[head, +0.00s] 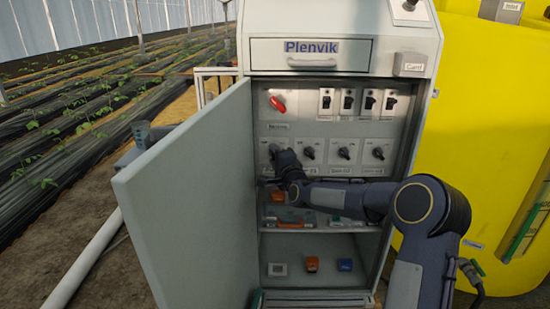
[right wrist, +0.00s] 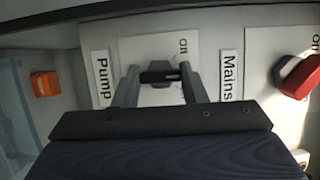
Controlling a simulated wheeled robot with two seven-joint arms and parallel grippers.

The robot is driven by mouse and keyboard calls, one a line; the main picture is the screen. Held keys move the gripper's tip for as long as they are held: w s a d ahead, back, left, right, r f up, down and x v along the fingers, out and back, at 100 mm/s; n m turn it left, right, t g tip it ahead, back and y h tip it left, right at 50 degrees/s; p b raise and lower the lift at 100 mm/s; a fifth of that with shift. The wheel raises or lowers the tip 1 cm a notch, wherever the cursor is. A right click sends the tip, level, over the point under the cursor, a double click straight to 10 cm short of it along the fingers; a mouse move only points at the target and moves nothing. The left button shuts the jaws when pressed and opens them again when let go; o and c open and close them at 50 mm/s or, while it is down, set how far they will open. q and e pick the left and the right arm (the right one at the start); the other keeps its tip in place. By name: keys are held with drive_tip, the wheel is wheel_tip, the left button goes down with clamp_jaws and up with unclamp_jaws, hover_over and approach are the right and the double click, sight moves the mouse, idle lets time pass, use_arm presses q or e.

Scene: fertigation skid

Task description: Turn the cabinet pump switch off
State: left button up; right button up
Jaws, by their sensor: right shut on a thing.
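The pump switch is a black rotary knob on a pale plate in the open cabinet (head: 211,87). In the right wrist view the knob (right wrist: 160,76) sits between my two fingers, beside the "Pump" label (right wrist: 104,78). My right gripper (head: 279,154) reaches in from the right and is shut on this knob; it also shows in the right wrist view (right wrist: 161,84). The knob's bar lies crosswise between the fingers. Small lettering is on its plate, but I cannot tell which setting it points to. In the head view my gripper partly hides the switch. My left gripper is not in view.
The open door (head: 190,200) stands to the left of my gripper. The red mains switch (head: 278,104) is just above. Similar black knobs (head: 344,153) line up to the right, with breakers (head: 348,101) above them. Shelves below hold small boxes (head: 312,264). A yellow tank (head: 490,130) stands right.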

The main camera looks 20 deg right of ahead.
drive_tip(key=shift+a+r+n+g+p, duration=0.1)
drive_tip(key=shift+r+n+g+p, duration=0.2)
drive_tip(key=shift+n, duration=0.6)
drive_tip(key=shift+n+g+p, duration=0.4)
drive_tip(key=shift+n+p, duration=0.4)
drive_tip(key=shift+p, duration=0.05)
drive_tip(key=n+g+h+p, duration=0.1)
drive_tip(key=n+p, duration=0.2)
drive_tip(key=p, duration=0.2)
drive_tip(key=shift+g, duration=0.3)
drive_tip(key=shift+f+n+p, duration=0.15)
drive_tip(key=shift+n+p, duration=0.4)
drive_tip(key=shift+n, duration=0.05)
drive_tip(key=shift+h, duration=0.3)
drive_tip(key=o, duration=1)
